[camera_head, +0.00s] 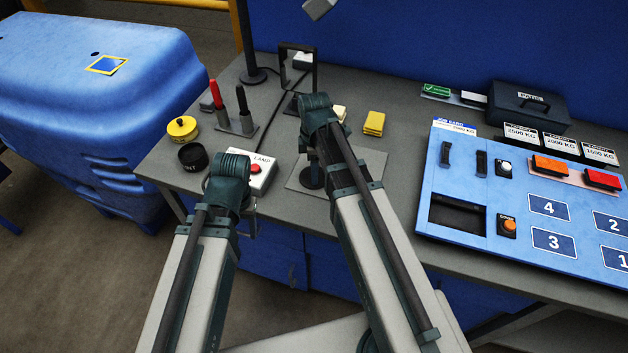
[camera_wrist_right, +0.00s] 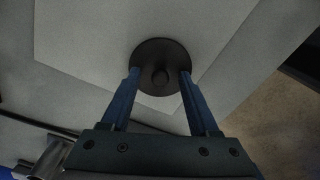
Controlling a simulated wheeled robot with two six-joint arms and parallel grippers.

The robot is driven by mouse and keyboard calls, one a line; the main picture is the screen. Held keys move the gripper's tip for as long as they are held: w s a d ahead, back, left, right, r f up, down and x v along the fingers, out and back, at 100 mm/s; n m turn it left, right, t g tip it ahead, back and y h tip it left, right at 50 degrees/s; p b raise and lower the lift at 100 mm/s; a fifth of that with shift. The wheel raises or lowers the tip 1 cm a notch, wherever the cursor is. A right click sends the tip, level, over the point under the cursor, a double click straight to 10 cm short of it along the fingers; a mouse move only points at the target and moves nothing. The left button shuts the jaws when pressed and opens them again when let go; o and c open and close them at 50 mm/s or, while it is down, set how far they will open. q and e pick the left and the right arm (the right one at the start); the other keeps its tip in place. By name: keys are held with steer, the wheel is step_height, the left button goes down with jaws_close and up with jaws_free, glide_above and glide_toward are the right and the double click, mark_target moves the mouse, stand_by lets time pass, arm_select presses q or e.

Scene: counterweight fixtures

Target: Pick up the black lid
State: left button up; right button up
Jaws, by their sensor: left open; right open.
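The black lid (camera_wrist_right: 160,50) is a round dark disc with a small knob in its middle. In the right wrist view it lies over a pale grey plate (camera_wrist_right: 85,35). My right gripper (camera_wrist_right: 159,76) is open, with one blue finger at each side of the lid. I cannot tell whether the fingers touch its rim. In the head view the grey plate (camera_head: 365,165) is partly behind my right arm, with a dark round shape (camera_head: 311,178) on it.
A yellow lid (camera_head: 182,129), a black pot (camera_head: 193,156), red and black markers (camera_head: 215,95) and a lamp box with a red button (camera_head: 256,170) stand left. A yellow block (camera_head: 374,123) is behind the plate. A blue panel (camera_head: 480,215) stands right.

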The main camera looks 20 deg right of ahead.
jaws_close()
arm_select(q)
steer(key=shift+r, duration=0.2)
arm_select(e)
steer(key=shift+r, duration=0.15)
